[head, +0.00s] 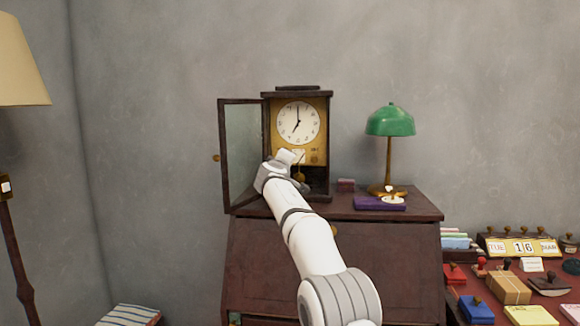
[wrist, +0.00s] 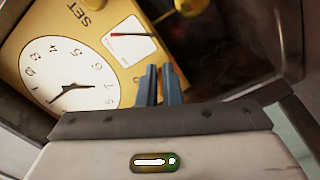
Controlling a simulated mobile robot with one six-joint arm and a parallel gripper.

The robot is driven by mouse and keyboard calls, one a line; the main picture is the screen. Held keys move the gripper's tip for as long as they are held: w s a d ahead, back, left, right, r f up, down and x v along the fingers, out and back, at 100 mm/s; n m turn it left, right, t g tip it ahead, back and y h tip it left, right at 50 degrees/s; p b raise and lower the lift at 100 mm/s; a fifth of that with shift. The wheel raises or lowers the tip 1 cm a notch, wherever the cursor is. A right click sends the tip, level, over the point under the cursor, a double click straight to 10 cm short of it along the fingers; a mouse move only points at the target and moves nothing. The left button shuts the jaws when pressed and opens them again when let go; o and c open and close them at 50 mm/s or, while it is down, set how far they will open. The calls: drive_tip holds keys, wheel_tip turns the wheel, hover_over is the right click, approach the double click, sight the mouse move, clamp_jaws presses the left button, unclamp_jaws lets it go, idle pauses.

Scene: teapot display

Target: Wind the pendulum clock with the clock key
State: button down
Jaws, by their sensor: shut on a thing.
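The pendulum clock (head: 318,148) stands on the dark wooden desk, its glass door (head: 241,145) swung open to the left. Its white dial (head: 298,122) sits on a brass plate; the wrist view shows the dial (wrist: 70,72) tilted, with a small white gauge (wrist: 131,42) and the word SET. The brass pendulum bob (head: 299,176) hangs below. My gripper (wrist: 160,72) is inside the case, its fingertips close to the brass plate beside the dial. The fingers are nearly together, shut on the clock key, which they hide. Contact with the plate cannot be told.
A green lamp (head: 390,122) and a purple box (head: 380,203) stand to the clock's right. The case walls and open door closely flank my gripper. A lower table with stamps and a date block (head: 523,247) is at the right.

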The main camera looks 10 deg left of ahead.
drive_tip(key=shift+s+r, duration=0.1)
drive_tip(key=shift+r, duration=0.35)
drive_tip(key=c, duration=1.7)
unclamp_jaws()
drive_tip(key=shift+o, duration=0.5)
drive_tip(key=shift+f, duration=0.25)
drive_tip(key=s+b, duration=0.5)
drive_tip(key=s, duration=0.2)
drive_tip(key=shift+s+b, duration=0.35)
drive_tip(key=shift+s, duration=0.05)
drive_tip(key=shift+r, duration=0.1)
